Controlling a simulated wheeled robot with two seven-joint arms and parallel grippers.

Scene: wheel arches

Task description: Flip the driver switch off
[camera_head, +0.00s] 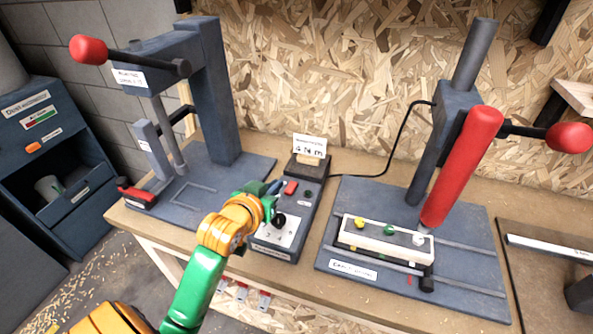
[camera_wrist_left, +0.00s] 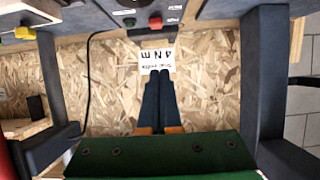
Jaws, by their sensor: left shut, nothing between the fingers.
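The dark control box (camera_head: 290,225) stands mid-bench, with a red rocker or button (camera_head: 290,187), a small green button (camera_head: 307,194) and a black knob (camera_head: 279,220) on a white plate. A small card (camera_head: 309,148) reading like "4 N m" stands at its back. Which control is the driver switch I cannot tell. My left gripper (camera_head: 276,187) is shut and empty, over the box's left edge beside the red control. In the left wrist view, the shut fingers (camera_wrist_left: 159,95) overlap the card in the picture, with the red control (camera_wrist_left: 155,23) beyond. My right gripper is not in view.
A press (camera_head: 213,90) with a red-knobbed lever stands on the left. Another stand with a red handle (camera_head: 462,165) is on the right, with a white block (camera_head: 386,241) in its fixture. A black cable (camera_head: 405,135) runs behind the box.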

